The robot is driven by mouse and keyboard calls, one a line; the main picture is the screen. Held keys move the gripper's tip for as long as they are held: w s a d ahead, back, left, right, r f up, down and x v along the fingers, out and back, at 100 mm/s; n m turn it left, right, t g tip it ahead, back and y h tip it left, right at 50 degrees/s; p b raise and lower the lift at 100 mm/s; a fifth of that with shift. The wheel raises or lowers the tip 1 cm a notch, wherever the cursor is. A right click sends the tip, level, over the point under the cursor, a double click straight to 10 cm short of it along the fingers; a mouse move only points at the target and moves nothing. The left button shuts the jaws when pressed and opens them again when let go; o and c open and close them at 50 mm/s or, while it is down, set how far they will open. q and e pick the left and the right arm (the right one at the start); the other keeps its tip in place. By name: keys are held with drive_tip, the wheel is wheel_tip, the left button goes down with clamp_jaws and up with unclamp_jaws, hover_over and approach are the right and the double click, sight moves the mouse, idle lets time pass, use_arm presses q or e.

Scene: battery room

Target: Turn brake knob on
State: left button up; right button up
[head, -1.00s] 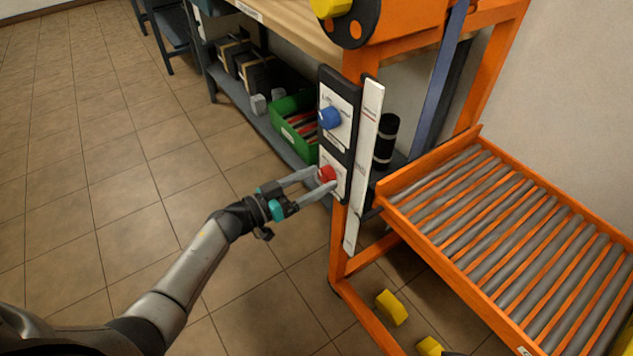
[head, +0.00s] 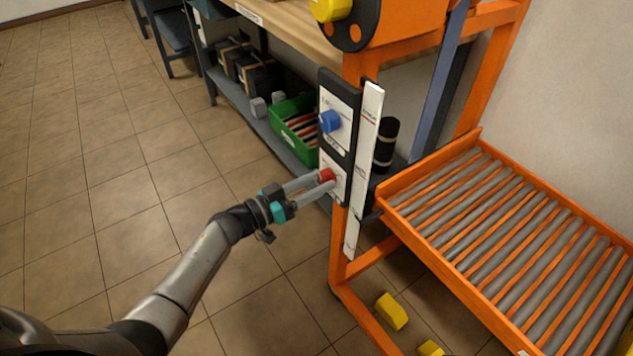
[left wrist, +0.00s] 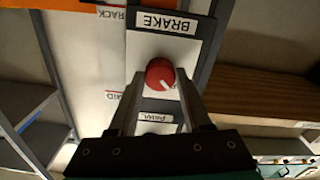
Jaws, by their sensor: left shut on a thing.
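The red brake knob (head: 327,175) sits on a white plate on the lower part of a dark panel on the orange frame's post. My right gripper is not in view.
A blue knob (head: 329,121) sits above the red one on the same panel. A white strip (head: 364,170) runs beside it. An orange roller conveyor (head: 510,240) stands to the right. A green bin (head: 296,128) is on the shelf behind. The tiled floor at left is clear.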

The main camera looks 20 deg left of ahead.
use_arm(q)
clamp_jaws()
